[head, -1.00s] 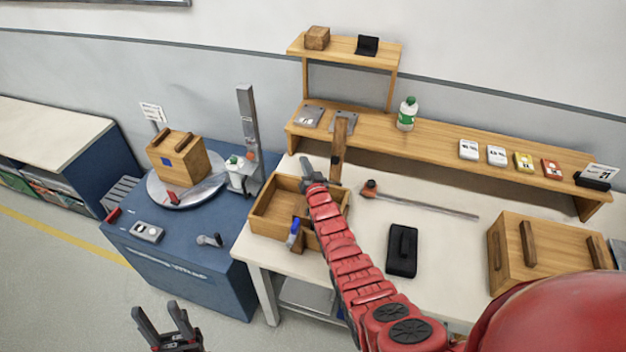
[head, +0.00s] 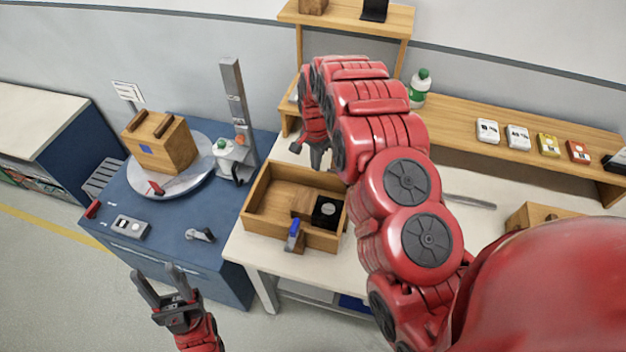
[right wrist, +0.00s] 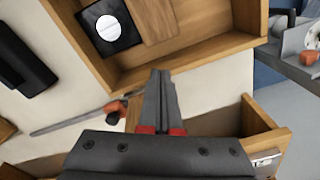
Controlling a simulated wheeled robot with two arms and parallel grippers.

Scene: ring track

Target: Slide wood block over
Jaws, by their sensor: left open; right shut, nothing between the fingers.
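A brown wood block (head: 304,202) lies in the open wooden tray (head: 252,218), beside a black square piece (head: 327,212) with a pale disc. In the right wrist view, the wood block (right wrist: 160,20) and black piece (right wrist: 110,25) show inside the tray. My right gripper (head: 317,158) is shut and empty at the tray's back edge, apart from the block. Its closed fingers (right wrist: 160,85) point toward the tray's wall in the right wrist view. My left gripper (head: 155,272) is open and empty over the floor in front of the blue cabinet.
A blue-handled item (head: 294,233) stands at the tray's front wall. The blue cabinet (head: 180,255) bears a turntable with a wooden box (head: 160,146). A shelf with a bottle (head: 419,88) runs behind the bench. My right arm hides much of the bench.

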